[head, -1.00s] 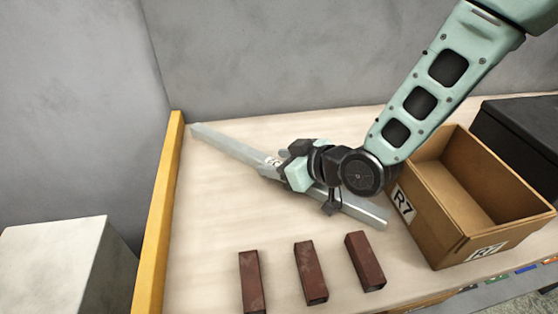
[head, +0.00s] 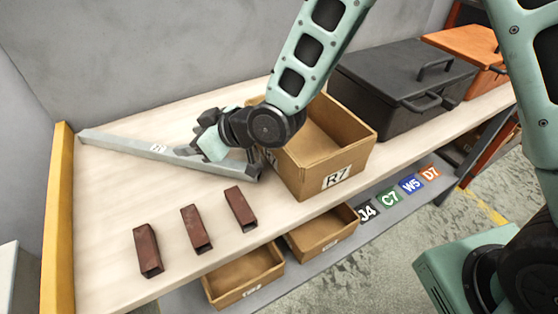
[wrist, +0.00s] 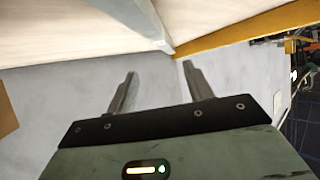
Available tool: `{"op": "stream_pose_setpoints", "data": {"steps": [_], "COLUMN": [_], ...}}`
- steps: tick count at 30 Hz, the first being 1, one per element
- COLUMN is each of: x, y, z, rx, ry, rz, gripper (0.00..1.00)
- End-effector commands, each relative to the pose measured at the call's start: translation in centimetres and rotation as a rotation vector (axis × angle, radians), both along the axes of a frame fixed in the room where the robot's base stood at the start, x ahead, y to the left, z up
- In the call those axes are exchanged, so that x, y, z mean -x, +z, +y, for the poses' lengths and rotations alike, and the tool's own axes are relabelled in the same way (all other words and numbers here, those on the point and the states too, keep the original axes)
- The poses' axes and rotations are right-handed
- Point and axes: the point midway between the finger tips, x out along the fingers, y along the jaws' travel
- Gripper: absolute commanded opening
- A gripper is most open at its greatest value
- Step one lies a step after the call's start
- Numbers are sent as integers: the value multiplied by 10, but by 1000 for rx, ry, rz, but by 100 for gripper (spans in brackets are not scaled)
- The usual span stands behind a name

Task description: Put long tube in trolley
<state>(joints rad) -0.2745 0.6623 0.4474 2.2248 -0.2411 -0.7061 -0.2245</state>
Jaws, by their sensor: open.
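The long tube (head: 115,142) is a light grey metal square tube with a small white label, lying on the workbench from the far left towards the cardboard box. My gripper (head: 186,150) is over its right half, and my wrist hides part of the tube there. In the wrist view the gripper (wrist: 160,80) is open, its two fingers apart with nothing between them. The tube (wrist: 150,22) shows beyond the fingertips in that view. I cannot tell how high the fingers are above it. No trolley can be made out.
An open cardboard box (head: 318,178) marked R7 stands right of the tube. Several dark red short tubes, one of them here (head: 195,229), lie in front. A black case (head: 395,90) and an orange case (head: 470,45) stand at the right. A yellow edge (head: 58,220) bounds the bench's left.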

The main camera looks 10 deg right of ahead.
Motion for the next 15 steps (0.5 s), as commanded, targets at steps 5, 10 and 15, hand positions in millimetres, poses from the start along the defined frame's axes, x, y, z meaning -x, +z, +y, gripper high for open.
{"op": "stream_pose_setpoints", "data": {"steps": [5, 10, 15], "x": [10, 54, 125], "y": [5, 17, 32], "z": [-8, -48, -113], "rx": [54, 256, 487], "ry": [-2, -37, -125], "rz": [35, 190, 413], "gripper": [52, 52, 52]}}
